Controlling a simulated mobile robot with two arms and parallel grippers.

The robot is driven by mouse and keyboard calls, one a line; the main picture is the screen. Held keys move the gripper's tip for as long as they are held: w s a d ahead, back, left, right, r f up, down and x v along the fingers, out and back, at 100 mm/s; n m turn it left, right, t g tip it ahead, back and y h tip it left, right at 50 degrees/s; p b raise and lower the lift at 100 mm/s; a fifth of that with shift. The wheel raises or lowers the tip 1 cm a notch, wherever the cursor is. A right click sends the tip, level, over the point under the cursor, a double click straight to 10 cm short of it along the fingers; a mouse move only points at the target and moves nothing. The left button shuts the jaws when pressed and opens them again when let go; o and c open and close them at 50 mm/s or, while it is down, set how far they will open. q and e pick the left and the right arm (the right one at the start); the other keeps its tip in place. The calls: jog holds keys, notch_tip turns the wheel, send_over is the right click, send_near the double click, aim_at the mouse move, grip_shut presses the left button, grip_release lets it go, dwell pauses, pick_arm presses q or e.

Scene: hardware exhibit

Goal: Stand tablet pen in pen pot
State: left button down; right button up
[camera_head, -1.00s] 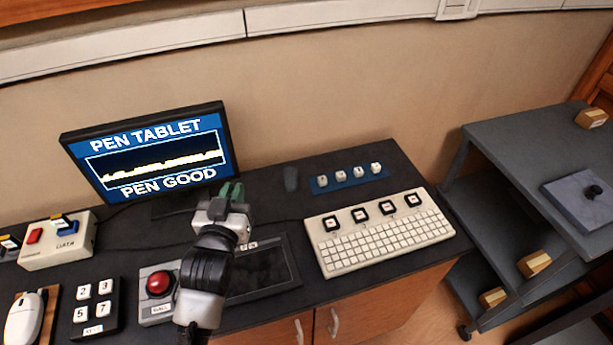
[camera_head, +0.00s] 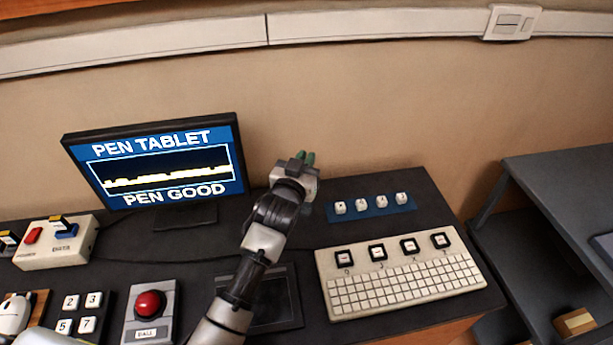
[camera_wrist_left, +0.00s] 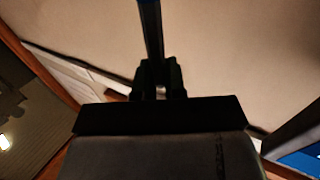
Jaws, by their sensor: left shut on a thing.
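My left gripper (camera_head: 306,158) is raised over the back of the desk, right of the monitor. Its green fingertips point toward the wall. In the left wrist view, the fingers (camera_wrist_left: 160,82) are shut on a thin dark bar, the tablet pen (camera_wrist_left: 151,28), which sticks out beyond the fingertips. In the head view the pen cannot be made out. The small dark cup that looks like the pen pot is not visible now; my gripper covers that part of the desk. The drawing tablet (camera_head: 279,306) lies below my forearm, partly hidden.
The monitor (camera_head: 215,122) reading "PEN GOOD" stands left of my gripper. A blue strip of keys (camera_head: 372,208) and a cream keyboard (camera_head: 400,289) lie to the right. A red button box (camera_head: 150,304) is at the front left. The wall is close behind.

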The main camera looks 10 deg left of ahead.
pick_arm(q)
notch_tip(320, 180, down, 4)
pick_arm(e)
jog(key=shift+w+a, duration=0.2)
jog(key=shift+w, duration=0.05)
pick_arm(q)
jog(key=shift+f, duration=0.15)
jog(key=c, duration=1.2)
grip_release()
pick_arm(e)
jog(key=shift+w+d, duration=0.1)
